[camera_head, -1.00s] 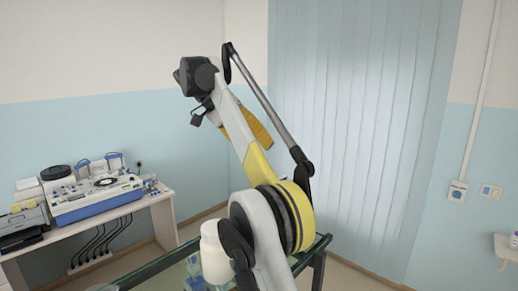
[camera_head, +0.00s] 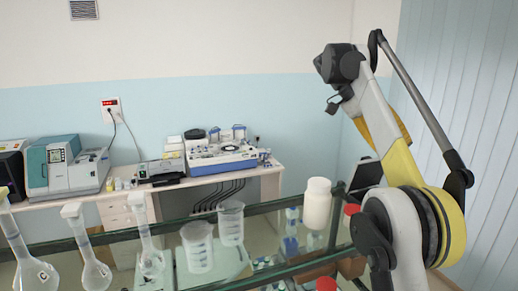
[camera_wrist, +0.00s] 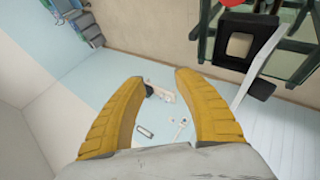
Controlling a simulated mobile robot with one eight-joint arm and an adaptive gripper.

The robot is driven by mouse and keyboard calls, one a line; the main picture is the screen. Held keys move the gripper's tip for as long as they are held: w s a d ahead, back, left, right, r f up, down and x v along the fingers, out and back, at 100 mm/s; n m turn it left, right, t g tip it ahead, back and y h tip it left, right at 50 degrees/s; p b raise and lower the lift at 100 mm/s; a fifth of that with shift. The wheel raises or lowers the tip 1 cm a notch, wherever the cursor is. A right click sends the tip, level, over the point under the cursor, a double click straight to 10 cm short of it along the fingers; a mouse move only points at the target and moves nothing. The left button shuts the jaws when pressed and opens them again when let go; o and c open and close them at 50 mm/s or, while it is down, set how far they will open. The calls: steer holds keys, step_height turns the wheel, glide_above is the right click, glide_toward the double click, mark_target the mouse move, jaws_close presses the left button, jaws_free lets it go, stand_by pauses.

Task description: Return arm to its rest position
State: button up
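My arm (camera_head: 405,165) is raised and folded at the right of the head view, with its elbow high and a yellow and grey link sloping down to a large joint. In the wrist view, the two yellow fingers of my gripper (camera_wrist: 160,77) stand apart with nothing between them. My gripper is open and empty. In the head view it is mostly hidden behind the arm link, with only an orange-yellow part showing. It touches nothing that I can see.
A glass-topped rack (camera_head: 262,207) holds a white bottle (camera_head: 317,203), beakers (camera_head: 197,247) and several flasks (camera_head: 95,272) below and left of my arm. A bench with a blue and white machine (camera_head: 222,157) stands along the wall. The air around my raised arm looks clear.

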steer(key=s+a+f+n+t+y, duration=0.2)
steer(key=s+a+f+n+t, duration=0.2)
steer(key=s+f, duration=0.45)
steer(key=s+a+f+n+t+y, duration=0.3)
steer(key=s+a+f+n+t, duration=0.15)
steer(key=s+f, duration=0.4)
steer(key=s+a+f+n+t+y, duration=0.2)
steer(key=s+a+f+n+t, duration=0.25)
steer(key=s+f, duration=0.45)
step_height(320, 180, down, 45)
steer(key=w+b, duration=0.1)
steer(key=b, duration=4.3)
steer(key=shift+w+m+g+b, duration=0.25)
steer(key=shift+m+g+b, duration=0.05)
steer(key=shift+g, duration=0.1)
steer(key=shift+r, duration=0.1)
